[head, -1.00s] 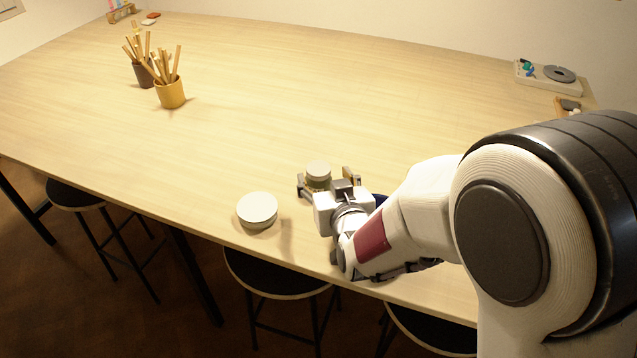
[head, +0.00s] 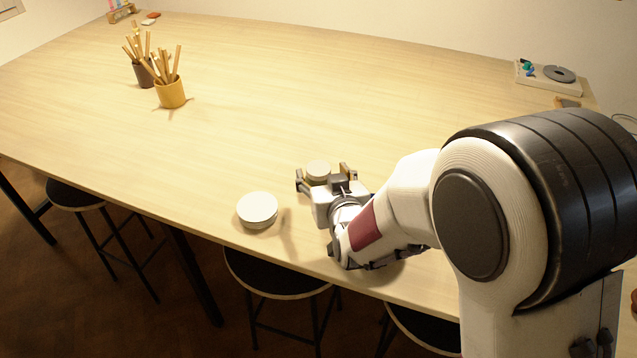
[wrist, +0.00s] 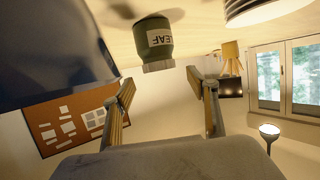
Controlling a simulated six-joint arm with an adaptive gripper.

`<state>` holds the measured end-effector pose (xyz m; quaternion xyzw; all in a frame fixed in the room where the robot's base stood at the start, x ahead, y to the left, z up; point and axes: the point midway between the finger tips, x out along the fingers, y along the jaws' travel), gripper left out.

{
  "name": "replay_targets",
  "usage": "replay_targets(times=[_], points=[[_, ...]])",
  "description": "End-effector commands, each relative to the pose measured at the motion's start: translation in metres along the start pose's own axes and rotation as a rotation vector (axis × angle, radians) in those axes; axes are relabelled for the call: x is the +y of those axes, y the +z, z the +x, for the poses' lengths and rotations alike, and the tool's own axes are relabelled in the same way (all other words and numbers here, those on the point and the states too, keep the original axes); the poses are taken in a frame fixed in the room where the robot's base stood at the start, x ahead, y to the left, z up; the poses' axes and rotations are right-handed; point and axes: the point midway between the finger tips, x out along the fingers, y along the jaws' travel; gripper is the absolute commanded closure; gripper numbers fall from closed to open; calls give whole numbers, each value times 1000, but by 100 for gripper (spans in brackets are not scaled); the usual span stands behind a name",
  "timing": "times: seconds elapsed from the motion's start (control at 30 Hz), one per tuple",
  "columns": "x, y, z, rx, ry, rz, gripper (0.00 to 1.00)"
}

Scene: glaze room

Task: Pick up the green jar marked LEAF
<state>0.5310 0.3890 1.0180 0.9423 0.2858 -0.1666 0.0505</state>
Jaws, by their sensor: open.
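The green jar marked LEAF (wrist: 158,36) shows in the wrist view, which sees the scene upside down. Its pale label faces the camera and it has a greyish lid. In the head view only its round pale lid (head: 318,167) shows clearly; my gripper hides most of the body. My gripper (wrist: 160,84) is open, one finger to each side of the jar's line, with the jar ahead between the fingertips. In the head view my gripper (head: 322,178) also has its fingers spread on both sides of the lid. I cannot tell whether either finger touches the jar.
A white-topped round container (head: 257,208) stands close by on the left. A large dark blue object (wrist: 50,45) fills the wrist view's upper left. Yellow (head: 171,92) and dark (head: 144,73) tool cups stand far back. Much of the table (head: 300,90) is clear; stools stand below its front edge.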

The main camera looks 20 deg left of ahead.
Motion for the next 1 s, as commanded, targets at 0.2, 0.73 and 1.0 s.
replay_targets(times=[0.2,0.73,1.0], points=[[0,1,4,0,0,0,41],[0,7,46,-2,0,0,41],[0,6,52,0,0,0,41]])
